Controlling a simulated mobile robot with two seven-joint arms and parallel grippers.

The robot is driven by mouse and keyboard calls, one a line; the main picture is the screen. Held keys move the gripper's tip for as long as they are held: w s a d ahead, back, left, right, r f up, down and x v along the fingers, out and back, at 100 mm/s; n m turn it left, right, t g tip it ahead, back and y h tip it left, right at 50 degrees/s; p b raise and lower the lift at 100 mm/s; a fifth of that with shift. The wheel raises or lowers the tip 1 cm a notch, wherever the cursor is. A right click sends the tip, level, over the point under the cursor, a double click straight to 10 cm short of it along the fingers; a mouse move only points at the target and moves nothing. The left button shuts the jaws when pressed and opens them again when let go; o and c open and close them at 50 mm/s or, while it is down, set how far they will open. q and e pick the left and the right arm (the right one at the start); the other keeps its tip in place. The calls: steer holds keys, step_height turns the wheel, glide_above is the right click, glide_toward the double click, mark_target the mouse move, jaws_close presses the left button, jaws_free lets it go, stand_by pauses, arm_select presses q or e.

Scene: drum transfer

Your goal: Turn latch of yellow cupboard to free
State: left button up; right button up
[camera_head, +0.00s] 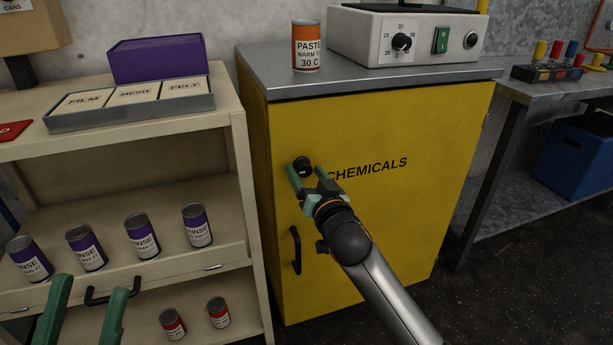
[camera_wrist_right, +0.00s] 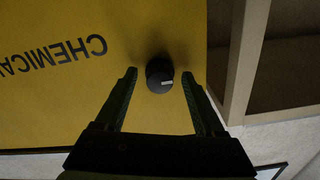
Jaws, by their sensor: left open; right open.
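The yellow cupboard (camera_head: 385,220) has "CHEMICALS" on its door and a black pull handle (camera_head: 296,250) at the door's left side. The latch, a round black knob (camera_head: 302,164), sits above the handle. In the right wrist view the latch (camera_wrist_right: 160,75) carries a short white mark. My right gripper (camera_head: 304,170) is open, with its fingers on either side of the latch; the wrist view shows a gap between each finger and the knob (camera_wrist_right: 160,88). My left gripper (camera_head: 92,285) is open and empty at the lower left, in front of the shelf.
An orange paste can (camera_head: 306,46) and a white control box (camera_head: 405,38) stand on the cupboard's grey top. The beige shelf (camera_head: 120,190) on the left holds several purple-labelled cans (camera_head: 142,236) and two red cans (camera_head: 219,312). A blue bin (camera_head: 580,160) is at the right.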

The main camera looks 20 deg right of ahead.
steer(key=shift+w, duration=0.1)
steer(key=shift+c, duration=0.2)
jaws_close()
stand_by(0.4)
